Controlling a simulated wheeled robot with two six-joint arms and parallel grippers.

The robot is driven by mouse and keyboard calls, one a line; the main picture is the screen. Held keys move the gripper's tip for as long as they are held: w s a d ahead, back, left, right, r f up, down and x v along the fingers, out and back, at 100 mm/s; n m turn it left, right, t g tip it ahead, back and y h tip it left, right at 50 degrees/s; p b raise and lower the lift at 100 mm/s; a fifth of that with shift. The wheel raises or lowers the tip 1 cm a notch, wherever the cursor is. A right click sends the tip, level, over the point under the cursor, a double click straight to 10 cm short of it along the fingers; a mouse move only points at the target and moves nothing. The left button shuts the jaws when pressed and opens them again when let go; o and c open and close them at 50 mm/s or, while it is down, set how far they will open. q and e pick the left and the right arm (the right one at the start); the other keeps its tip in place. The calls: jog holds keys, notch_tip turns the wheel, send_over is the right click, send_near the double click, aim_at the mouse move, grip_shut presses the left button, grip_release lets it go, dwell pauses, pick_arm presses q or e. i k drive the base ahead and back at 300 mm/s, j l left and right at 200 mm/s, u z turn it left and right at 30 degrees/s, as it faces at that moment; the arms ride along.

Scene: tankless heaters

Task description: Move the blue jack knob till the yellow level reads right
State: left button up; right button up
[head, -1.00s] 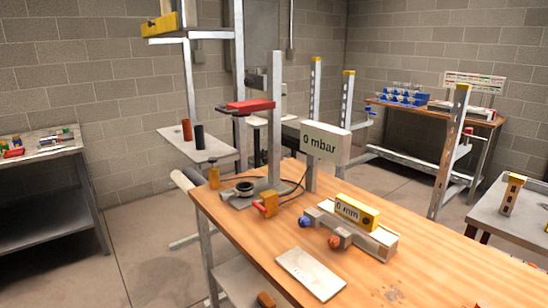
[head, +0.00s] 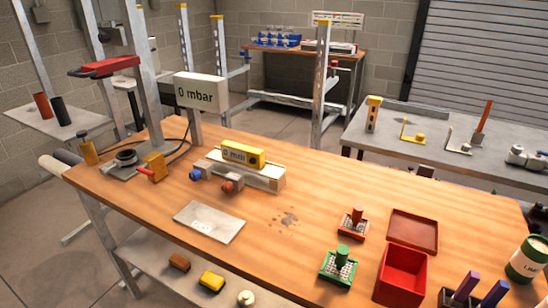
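The yellow level (head: 243,153) lies on a grey metal rail block (head: 265,178) on the wooden workbench, left of the picture's middle. Its face reads "0 mm". The blue jack knob (head: 195,175) sticks out at the front left of the block. An orange-brown knob (head: 229,186) sits just right of it, on the same front side. No gripper touches the level or the knobs. Neither of my grippers shows in the head view.
The wooden bench (head: 300,205) is clear around a flat grey plate (head: 209,222). A "0 mbar" display (head: 197,91) stands behind. Green (head: 339,265) and red (head: 352,222) blocks and a red box (head: 401,275) stand to the right. A grey table (head: 450,150) is behind.

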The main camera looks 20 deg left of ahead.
aim_at(195, 176)
jog(key=u, duration=1.3)
